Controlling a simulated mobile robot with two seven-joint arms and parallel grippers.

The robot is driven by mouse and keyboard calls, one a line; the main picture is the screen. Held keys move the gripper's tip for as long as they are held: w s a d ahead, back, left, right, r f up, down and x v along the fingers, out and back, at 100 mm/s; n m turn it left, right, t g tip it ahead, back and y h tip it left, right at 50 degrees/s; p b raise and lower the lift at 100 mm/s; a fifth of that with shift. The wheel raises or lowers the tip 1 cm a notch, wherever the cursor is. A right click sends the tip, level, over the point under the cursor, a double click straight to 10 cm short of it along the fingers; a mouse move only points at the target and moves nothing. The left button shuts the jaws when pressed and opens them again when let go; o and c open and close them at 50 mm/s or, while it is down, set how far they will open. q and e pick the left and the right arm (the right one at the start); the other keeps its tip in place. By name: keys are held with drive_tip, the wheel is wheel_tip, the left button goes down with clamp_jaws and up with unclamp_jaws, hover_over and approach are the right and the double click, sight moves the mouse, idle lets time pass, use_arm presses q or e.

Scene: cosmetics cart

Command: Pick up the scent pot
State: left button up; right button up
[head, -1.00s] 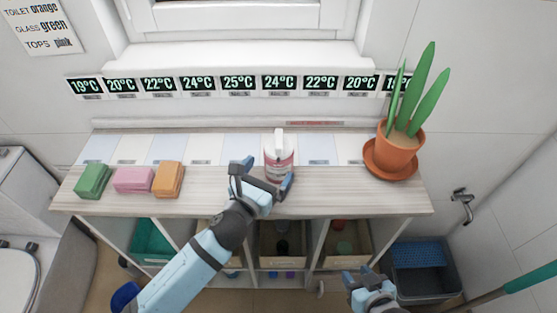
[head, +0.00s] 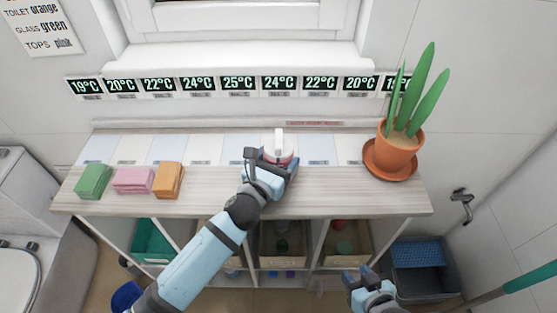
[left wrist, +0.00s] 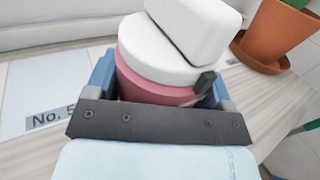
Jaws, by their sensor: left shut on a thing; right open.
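The scent pot (head: 280,151) is a pink pot with a white lid and a white block-shaped top, standing toward the back of the wooden counter. It also shows close up in the left wrist view (left wrist: 165,65). My left gripper (head: 272,170) is shut on it, with one blue finger on each side in the left wrist view (left wrist: 160,88). The pot's lower part is hidden behind the gripper. My right gripper (head: 361,278) is open and empty, low in front of the shelf unit.
Green (head: 93,181), pink (head: 133,180) and orange (head: 168,180) sponges lie at the counter's left. A potted plant (head: 397,145) stands at the right end. Temperature displays (head: 238,83) line the back. Bins (head: 343,245) fill the shelves below.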

sight(278, 138)
use_arm(q)
drive_tip(key=shift+r, duration=0.1)
drive_tip(key=shift+r, duration=0.5)
wheel_tip(278, 138, up, 19)
drive_tip(key=p, duration=0.3)
drive_tip(key=shift+p, duration=0.35)
drive_tip(key=shift+f, duration=0.15)
